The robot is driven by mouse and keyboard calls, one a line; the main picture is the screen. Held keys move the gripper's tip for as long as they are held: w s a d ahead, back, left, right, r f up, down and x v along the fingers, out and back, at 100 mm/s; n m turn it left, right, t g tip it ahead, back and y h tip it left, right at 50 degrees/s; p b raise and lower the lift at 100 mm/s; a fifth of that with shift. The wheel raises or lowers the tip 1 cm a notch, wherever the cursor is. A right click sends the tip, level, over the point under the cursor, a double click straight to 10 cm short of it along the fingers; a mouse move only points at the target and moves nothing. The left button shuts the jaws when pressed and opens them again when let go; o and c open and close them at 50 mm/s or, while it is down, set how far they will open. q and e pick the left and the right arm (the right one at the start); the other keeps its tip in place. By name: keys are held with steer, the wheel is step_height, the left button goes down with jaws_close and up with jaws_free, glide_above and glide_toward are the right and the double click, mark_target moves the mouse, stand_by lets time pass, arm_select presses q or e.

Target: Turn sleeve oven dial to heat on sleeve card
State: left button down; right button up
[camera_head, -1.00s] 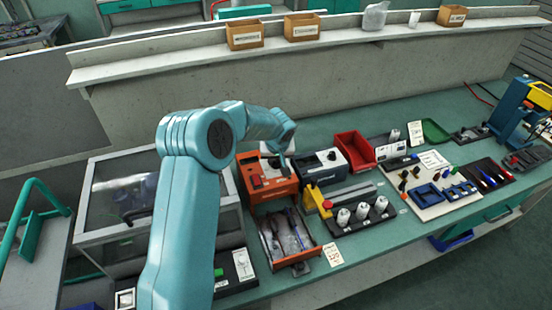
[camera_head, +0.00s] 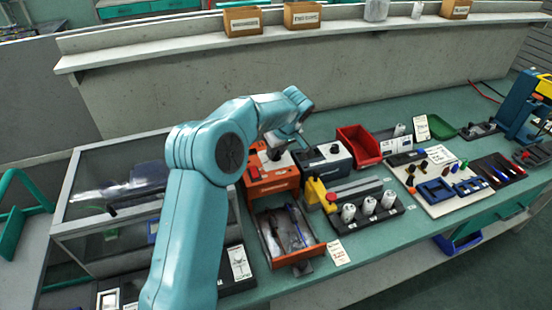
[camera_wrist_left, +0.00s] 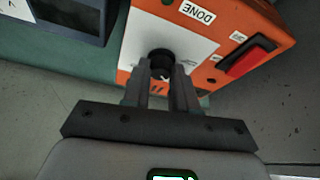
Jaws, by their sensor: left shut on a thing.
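The oven is an orange box (camera_head: 258,182) with a white top panel, in the middle of the head view. In the left wrist view the orange box (camera_wrist_left: 270,20) shows a DONE label and a black round dial (camera_wrist_left: 160,54) on its white panel. My left gripper (camera_wrist_left: 161,70) is shut on the dial, with one finger on each side of it. The fingers hide part of the dial and its markings, so its setting cannot be read. Several small cards stand about, including a white card (camera_head: 338,252); which is the sleeve card cannot be told. My right gripper is not in view.
A red rocker switch (camera_wrist_left: 248,60) sits beside the dial. A dark grey box (camera_head: 322,160) stands close to the right of the oven, and a red bin (camera_head: 358,147) beyond it. An open orange-fronted drawer (camera_head: 298,256) lies in front. A glass-topped case (camera_head: 115,185) is at left.

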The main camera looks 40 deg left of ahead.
arm_select(q)
steer(key=n, duration=0.1)
steer(key=n+g, duration=0.1)
steer(key=shift+w+d+f+n, duration=0.1)
steer(key=shift+d+n, duration=0.05)
steer(key=shift+n, duration=0.25)
steer(key=shift+n+g+p, duration=0.75)
steer(key=shift+n+g, duration=0.05)
steer(key=shift+n, duration=1)
steer(key=c, duration=0.9)
jaws_free()
steer(key=shift+w, duration=0.1)
